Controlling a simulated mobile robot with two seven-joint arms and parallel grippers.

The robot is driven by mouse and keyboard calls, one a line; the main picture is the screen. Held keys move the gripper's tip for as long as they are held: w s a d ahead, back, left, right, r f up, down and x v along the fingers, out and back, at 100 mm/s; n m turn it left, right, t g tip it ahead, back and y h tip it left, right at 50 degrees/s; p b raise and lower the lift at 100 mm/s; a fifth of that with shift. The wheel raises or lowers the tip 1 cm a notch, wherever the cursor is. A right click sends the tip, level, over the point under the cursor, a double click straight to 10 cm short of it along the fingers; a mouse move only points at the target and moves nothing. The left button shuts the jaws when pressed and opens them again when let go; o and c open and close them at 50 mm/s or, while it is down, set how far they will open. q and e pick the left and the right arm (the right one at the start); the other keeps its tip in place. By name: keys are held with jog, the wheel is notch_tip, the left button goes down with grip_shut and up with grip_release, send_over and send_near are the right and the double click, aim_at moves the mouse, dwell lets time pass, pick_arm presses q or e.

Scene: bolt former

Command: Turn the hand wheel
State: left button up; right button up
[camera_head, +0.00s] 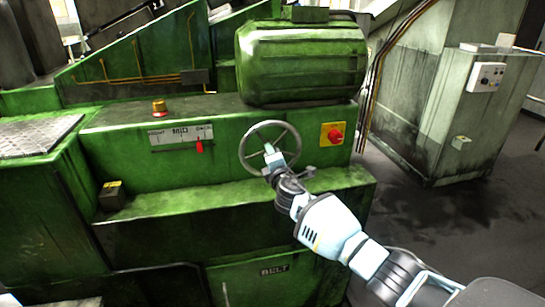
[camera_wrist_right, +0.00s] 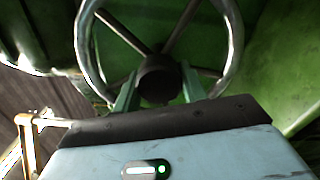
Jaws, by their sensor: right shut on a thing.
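The hand wheel (camera_head: 268,122) is a grey metal ring with spokes on the front of the green machine, below the big ribbed green drum. My right arm reaches it from the lower right. My right gripper (camera_head: 270,151) is at the wheel's middle. In the right wrist view, the wheel's rim (camera_wrist_right: 236,45) curves around the dark round hub. The two fingers of the right gripper (camera_wrist_right: 158,88) lie on either side of this hub and are shut on it. The wheel's lower part is hidden behind the gripper. My left gripper is not in view.
A red rotary switch on a yellow plate (camera_head: 333,134) is just right of the wheel. A panel with a red lever (camera_head: 200,146) and an orange beacon (camera_head: 159,108) are to the left. A green ledge (camera_head: 190,205) juts out below. Open floor (camera_head: 465,215) lies to the right.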

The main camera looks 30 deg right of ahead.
jog(key=o, duration=1.4)
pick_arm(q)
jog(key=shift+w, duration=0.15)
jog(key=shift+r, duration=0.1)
pick_arm(e)
jog(key=shift+s, duration=0.1)
jog(key=shift+s+a, duration=0.1)
jog(key=shift+s, duration=0.2)
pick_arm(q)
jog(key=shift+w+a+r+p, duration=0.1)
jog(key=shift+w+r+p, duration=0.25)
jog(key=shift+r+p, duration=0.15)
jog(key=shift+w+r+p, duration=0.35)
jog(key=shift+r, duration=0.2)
pick_arm(e)
jog(key=shift+v, duration=3.5)
